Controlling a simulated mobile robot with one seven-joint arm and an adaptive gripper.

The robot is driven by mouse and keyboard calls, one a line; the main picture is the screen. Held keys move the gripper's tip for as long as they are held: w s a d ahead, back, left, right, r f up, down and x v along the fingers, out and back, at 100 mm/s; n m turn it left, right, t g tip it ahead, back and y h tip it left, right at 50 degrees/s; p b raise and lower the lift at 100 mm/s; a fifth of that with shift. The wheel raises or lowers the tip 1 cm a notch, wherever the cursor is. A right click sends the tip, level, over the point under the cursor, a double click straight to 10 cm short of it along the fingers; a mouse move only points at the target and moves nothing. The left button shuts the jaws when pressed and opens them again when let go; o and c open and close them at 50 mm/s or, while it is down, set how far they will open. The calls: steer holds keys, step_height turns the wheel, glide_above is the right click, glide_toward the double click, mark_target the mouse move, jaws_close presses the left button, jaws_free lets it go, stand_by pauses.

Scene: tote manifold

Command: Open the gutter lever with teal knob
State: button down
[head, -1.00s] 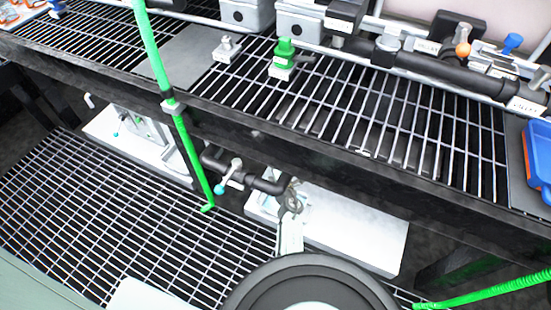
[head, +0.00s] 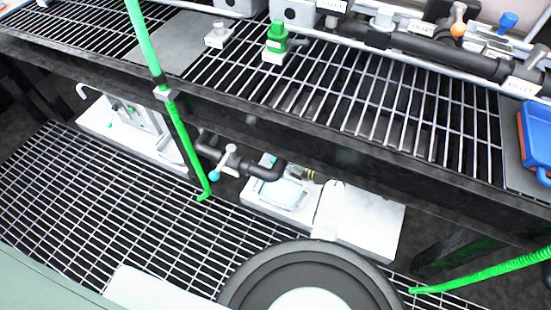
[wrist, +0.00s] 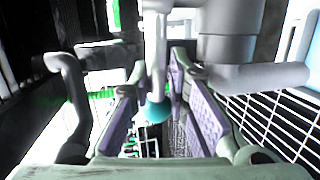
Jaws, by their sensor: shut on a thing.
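The lever with the teal knob (wrist: 154,110) hangs between the two purple-padded fingers of my gripper (wrist: 154,92) in the wrist view. The fingers stand on either side of the knob end, and my gripper is shut on it. In the head view a pale lever (head: 230,158) with a teal knob (head: 215,176) sits on a black pipe under the bench, its knob pointing down and left. I cannot make out my gripper in the head view.
The black pipe (head: 266,171) bends beside the lever. A green post (head: 188,135) stands just left of it. White bases lie on the lower grating (head: 90,205). The upper bench (head: 370,100) carries more valves and a blue tray (head: 537,140) at right.

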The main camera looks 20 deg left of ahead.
steer(key=shift+d+r+n+g+y+b, duration=0.3)
steer(key=shift+d+n+g+b, duration=0.25)
steer(key=shift+n+g+b, duration=0.55)
steer(key=shift+b, duration=0.3)
steer(key=c, duration=1.7)
jaws_free()
steer(key=shift+s+r, duration=0.1)
steer(key=shift+o, duration=0.3)
steer(key=shift+f, duration=0.2)
steer(key=shift+d, duration=0.1)
steer(key=v, duration=1.2)
steer(key=shift+r, duration=0.15)
